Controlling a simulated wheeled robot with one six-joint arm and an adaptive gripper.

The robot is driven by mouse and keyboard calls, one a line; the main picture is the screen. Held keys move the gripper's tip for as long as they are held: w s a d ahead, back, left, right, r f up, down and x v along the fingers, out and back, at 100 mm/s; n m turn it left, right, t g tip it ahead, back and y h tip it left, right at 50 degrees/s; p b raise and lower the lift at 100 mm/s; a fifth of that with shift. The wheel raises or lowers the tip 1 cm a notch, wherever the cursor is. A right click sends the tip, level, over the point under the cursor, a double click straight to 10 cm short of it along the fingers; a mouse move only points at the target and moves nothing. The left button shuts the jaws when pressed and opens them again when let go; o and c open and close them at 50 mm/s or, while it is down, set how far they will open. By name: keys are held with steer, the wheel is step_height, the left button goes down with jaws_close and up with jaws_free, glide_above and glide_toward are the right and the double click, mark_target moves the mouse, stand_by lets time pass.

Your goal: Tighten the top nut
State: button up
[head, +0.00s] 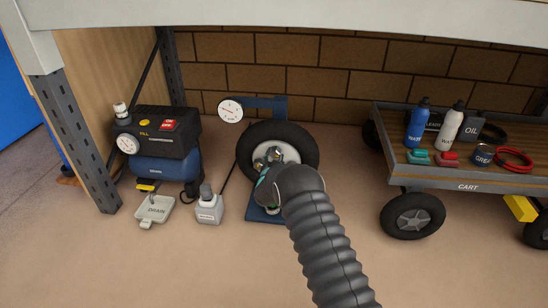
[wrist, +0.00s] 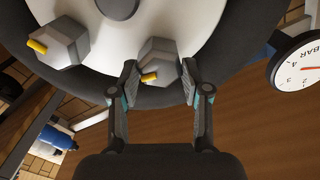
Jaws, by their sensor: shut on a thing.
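The wheel's pale hub (head: 290,149) shows in the head view, partly hidden by my arm. In the wrist view the hub (wrist: 190,15) fills the top, with the picture turned about upside down. The top nut (wrist: 158,58), a grey hexagon with a yellow mark, sits between my fingers. My gripper (wrist: 158,80) is shut on it, one finger on each side. It also shows in the head view (head: 268,158) at the hub. A second grey nut (wrist: 60,42) with a yellow mark stands apart at the left of the wrist view.
A pressure gauge (head: 230,111) stands left of the black tyre (head: 300,136). A compressor (head: 155,140), a drain tray (head: 152,210) and a small bottle (head: 209,209) are further left. A loaded cart (head: 455,178) stands right. A bench edge (head: 300,14) hangs above.

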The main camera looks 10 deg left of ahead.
steer(key=m, duration=0.7)
steer(key=shift+d+f, duration=0.1)
steer(key=m, duration=0.4)
steer(key=shift+f+m, duration=0.1)
steer(key=shift+m, duration=2)
steer(key=o, duration=1.1)
steer(key=shift+d, duration=0.1)
steer(key=shift+o, duration=0.2)
steer(key=shift+s+a, duration=0.2)
steer(key=shift+s, duration=0.1)
steer(key=s, duration=1.1)
steer(key=shift+s, duration=0.15)
